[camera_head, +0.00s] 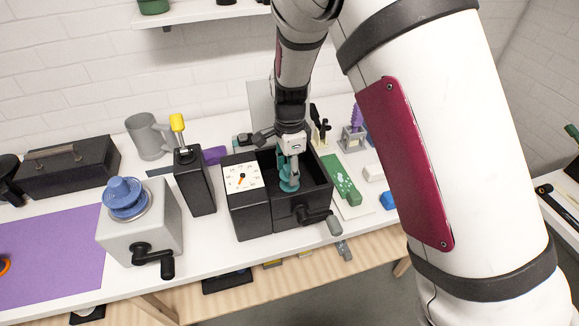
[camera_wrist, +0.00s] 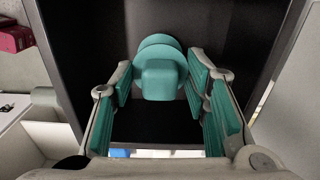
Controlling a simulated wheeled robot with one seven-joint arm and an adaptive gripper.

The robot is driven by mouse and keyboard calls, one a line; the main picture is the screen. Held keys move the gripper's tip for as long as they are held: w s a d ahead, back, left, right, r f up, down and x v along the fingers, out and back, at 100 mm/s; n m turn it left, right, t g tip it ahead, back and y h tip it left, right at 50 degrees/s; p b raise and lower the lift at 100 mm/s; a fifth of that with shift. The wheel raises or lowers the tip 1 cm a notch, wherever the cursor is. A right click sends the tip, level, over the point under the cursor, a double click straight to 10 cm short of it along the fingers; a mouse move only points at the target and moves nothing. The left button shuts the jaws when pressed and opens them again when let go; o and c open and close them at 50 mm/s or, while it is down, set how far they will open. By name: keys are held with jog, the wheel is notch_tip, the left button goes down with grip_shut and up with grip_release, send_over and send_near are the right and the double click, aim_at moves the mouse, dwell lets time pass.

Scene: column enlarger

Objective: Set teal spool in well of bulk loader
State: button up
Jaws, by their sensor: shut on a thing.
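The teal spool (camera_head: 289,183) is inside the open well of the black bulk loader (camera_head: 252,218), which has a white dial face and a side crank. In the wrist view the spool (camera_wrist: 160,72) shows its rounded teal top against the well's dark walls. My gripper (camera_head: 290,160) points down into the well and is shut on the spool. Its teal-padded fingers (camera_wrist: 170,95) lie on both sides of it in the wrist view. The spool's underside is hidden, so I cannot tell whether it touches the well floor.
A grey box with a blue spool and crank (camera_head: 140,228) stands at the left. A tall black box with a yellow-topped lever (camera_head: 195,185) stands just left of the loader. A green block (camera_head: 343,182) lies close on the right. The purple mat (camera_head: 45,255) is mostly bare.

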jog(key=shift+f, duration=0.3)
dwell(0.5)
jog(key=o, duration=1.1)
jog(key=shift+r, duration=0.1)
jog(key=shift+r+p, duration=1)
jog(key=shift+r, duration=2.45)
